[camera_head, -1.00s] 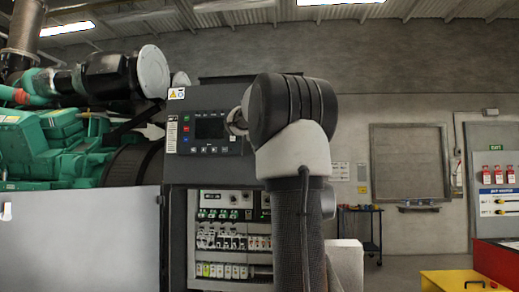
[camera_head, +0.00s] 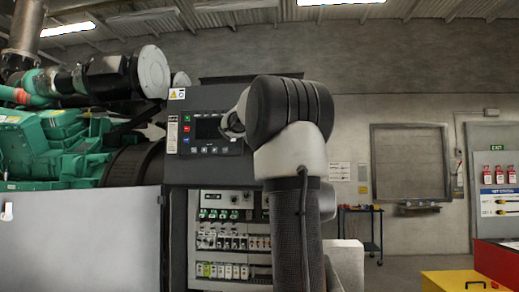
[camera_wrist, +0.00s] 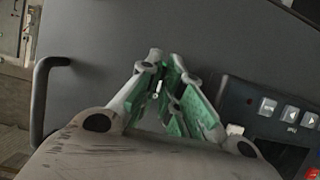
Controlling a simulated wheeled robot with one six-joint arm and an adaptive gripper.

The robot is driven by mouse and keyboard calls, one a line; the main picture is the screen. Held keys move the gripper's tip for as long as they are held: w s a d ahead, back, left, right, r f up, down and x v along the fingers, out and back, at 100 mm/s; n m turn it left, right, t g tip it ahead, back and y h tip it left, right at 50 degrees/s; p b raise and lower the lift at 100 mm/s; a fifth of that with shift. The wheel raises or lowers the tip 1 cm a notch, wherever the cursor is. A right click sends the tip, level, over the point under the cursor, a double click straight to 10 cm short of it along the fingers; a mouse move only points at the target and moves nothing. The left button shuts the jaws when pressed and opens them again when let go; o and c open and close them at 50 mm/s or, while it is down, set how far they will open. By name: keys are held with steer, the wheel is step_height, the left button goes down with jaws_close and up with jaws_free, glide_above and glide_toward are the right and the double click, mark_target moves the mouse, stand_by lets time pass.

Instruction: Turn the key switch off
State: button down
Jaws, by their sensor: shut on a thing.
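In the wrist view my gripper (camera_wrist: 167,75) is shut, with its green-padded fingers close together against the dark face of the control cabinet (camera_wrist: 95,60). A small bright metal piece (camera_wrist: 157,88), apparently the key of the key switch, shows between the fingers. The rest of the switch is hidden by the fingers, so I cannot tell its position. In the head view the control panel (camera_head: 185,148) with its screen and buttons stands at the centre.
A black bar handle (camera_wrist: 42,100) stands out left of my gripper in the wrist view. Panel buttons (camera_wrist: 290,112) lie to its right. Below the panel is an open bay of breakers (camera_head: 222,240). A green engine (camera_head: 50,145) is at left.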

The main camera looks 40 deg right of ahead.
steer(key=c, duration=1.6)
jaws_free()
steer(key=v, duration=1.2)
